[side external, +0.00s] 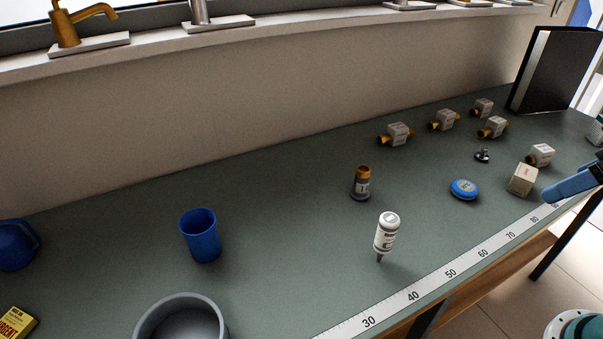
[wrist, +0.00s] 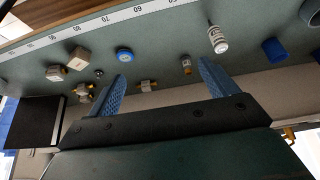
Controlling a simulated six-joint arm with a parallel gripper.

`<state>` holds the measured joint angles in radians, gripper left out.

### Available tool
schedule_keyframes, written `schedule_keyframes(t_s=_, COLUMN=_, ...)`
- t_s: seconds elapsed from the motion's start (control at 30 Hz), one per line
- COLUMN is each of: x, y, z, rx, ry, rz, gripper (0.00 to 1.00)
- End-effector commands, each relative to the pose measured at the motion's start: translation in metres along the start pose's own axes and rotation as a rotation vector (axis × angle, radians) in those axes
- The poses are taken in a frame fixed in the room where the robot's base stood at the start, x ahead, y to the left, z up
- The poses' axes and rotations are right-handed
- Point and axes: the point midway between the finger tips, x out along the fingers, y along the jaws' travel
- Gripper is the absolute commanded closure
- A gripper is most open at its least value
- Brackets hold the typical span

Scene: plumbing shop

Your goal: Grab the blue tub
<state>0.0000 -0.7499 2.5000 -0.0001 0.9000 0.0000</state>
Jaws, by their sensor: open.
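A low round blue tub (side external: 464,189) with a pale label on top sits on the green bench, left of a small cardboard box. It also shows in the wrist view (wrist: 124,54), beyond the left fingertip. My gripper (wrist: 161,70) is open and empty, its two blue fingers spread wide. In the side view a blue finger of my gripper (side external: 572,186) reaches in at the right edge, to the right of the tub and apart from it.
The cardboard box (side external: 522,179) stands between tub and finger. A white bottle (side external: 387,232), brown bottle (side external: 361,183) and dark fitting (side external: 482,155) stand nearby. Several brass-ended valves (side external: 443,119) lie behind. A blue cup (side external: 201,236) and grey pot (side external: 180,310) stand left. A ruler (side external: 450,273) lines the front edge.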

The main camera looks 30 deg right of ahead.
Motion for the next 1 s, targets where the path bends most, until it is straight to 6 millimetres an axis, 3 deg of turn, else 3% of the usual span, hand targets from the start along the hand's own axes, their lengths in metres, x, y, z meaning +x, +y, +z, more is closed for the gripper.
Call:
schedule_keyframes(t_s=0.3, x=0.000, y=0.000, z=-0.001, rx=0.001, ry=0.001, rz=-0.001, gripper=0.15)
schedule_keyframes(t_s=0.47, x=0.003, y=-0.005, z=-0.011, rx=0.012, ry=0.009, rz=-0.015, gripper=0.15)
schedule_keyframes(t_s=0.67, x=0.012, y=-0.021, z=-0.043, rx=0.054, ry=0.034, rz=-0.068, gripper=0.15)
schedule_keyframes(t_s=1.0, x=0.043, y=-0.076, z=-0.117, rx=0.196, ry=0.074, rz=-0.245, gripper=0.15)
